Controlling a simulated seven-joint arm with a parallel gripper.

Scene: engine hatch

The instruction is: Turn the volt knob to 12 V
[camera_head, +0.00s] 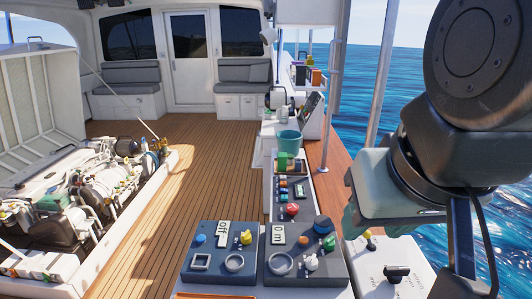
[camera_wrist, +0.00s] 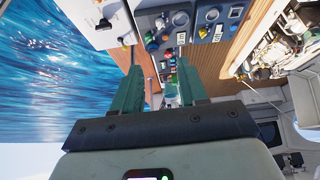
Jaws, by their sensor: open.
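Two dark control boxes stand side by side at the bottom of the head view. The left box (camera_head: 222,262) has a display reading "Off", a yellow knob (camera_head: 246,237) and a blue knob (camera_head: 201,239). I cannot tell which is the volt knob; no volt label is legible. My gripper (camera_wrist: 159,64) is open and empty, its green fingers apart. It hangs right of the boxes, above them, touching no knob.
A white panel with a black knob (camera_head: 397,272) stands at bottom right. Behind the boxes is a narrow panel with a red knob (camera_head: 291,209) and a teal bucket (camera_head: 289,142). An open engine hatch (camera_head: 80,205) lies left. Wooden deck (camera_head: 205,165) is clear between.

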